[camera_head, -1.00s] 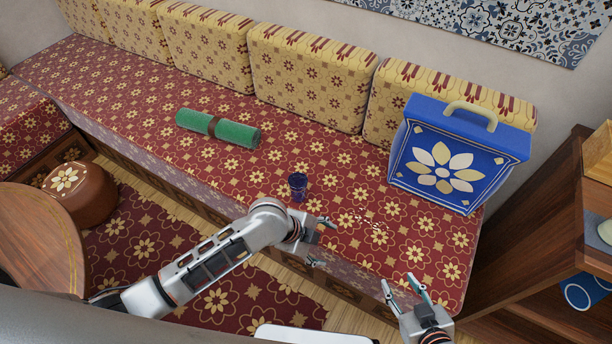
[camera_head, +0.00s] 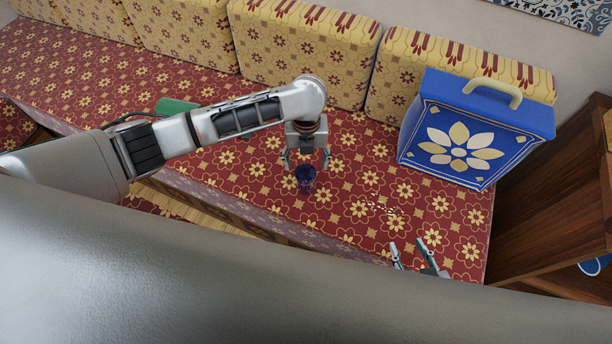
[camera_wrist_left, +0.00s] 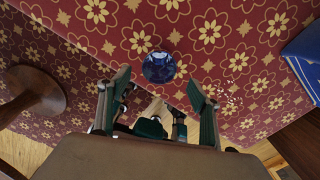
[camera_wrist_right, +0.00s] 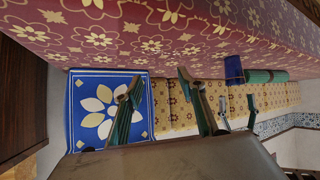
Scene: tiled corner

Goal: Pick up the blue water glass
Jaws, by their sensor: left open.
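The blue water glass (camera_head: 305,177) stands upright on the red patterned bench seat in the head view. In the left wrist view the glass (camera_wrist_left: 159,67) shows from above, just beyond and between the fingertips. My left gripper (camera_head: 306,160) is open, pointing down above the glass, with its fingers apart from it. In the left wrist view its fingers (camera_wrist_left: 158,85) are spread with nothing between them. My right gripper (camera_head: 411,252) is open and empty near the bench's front edge, well right of the glass. The right wrist view shows the glass (camera_wrist_right: 233,70) beyond its spread fingers (camera_wrist_right: 157,78).
A blue box (camera_head: 460,140) with a tan handle stands on the bench at the right. A green roll (camera_head: 178,106) lies partly hidden behind my left arm. Patterned cushions (camera_head: 305,50) line the back. A wooden shelf (camera_head: 545,240) stands at the right. Bench around the glass is clear.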

